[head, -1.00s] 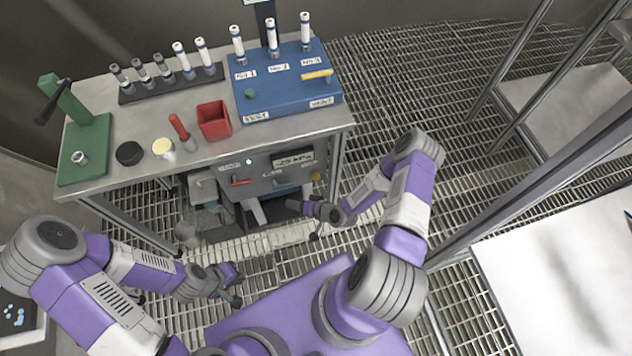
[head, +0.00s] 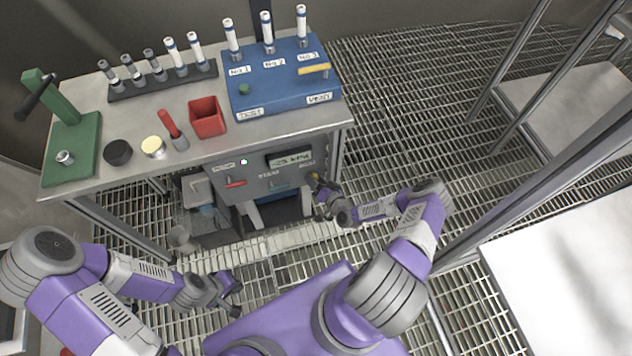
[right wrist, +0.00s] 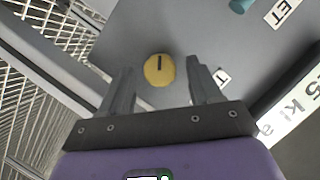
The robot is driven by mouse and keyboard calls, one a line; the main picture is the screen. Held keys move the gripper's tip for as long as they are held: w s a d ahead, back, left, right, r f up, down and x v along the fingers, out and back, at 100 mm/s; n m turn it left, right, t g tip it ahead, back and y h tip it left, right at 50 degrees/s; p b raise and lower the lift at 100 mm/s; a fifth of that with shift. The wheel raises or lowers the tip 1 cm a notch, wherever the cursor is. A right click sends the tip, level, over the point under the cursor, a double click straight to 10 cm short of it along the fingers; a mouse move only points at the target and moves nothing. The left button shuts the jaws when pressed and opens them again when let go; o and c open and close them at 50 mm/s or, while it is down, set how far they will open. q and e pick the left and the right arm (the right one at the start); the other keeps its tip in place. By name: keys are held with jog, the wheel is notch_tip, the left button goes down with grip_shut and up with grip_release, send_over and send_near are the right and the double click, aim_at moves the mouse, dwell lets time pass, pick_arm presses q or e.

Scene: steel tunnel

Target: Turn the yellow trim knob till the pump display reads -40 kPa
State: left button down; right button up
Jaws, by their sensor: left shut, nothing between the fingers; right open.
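The yellow trim knob (right wrist: 159,70) is a round disc with a dark mark on the grey panel. In the right wrist view it lies between the two spread fingertips of my right gripper (right wrist: 158,78), with a gap on each side. In the head view my right gripper (head: 318,194) is at the panel's right side and mostly covers the knob. My left gripper (head: 234,298) is shut and empty, low and away from the panel.
The pump panel (head: 258,177) sits under the steel bench (head: 95,105) and also carries a red lever (head: 235,184) and a teal control (head: 279,187). The bench leg is just right of the panel. Open grating floor lies right of my right arm.

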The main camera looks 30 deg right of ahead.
jog(key=shift+w, duration=0.25)
jog(key=c, duration=1)
jog(key=shift+c, duration=0.2)
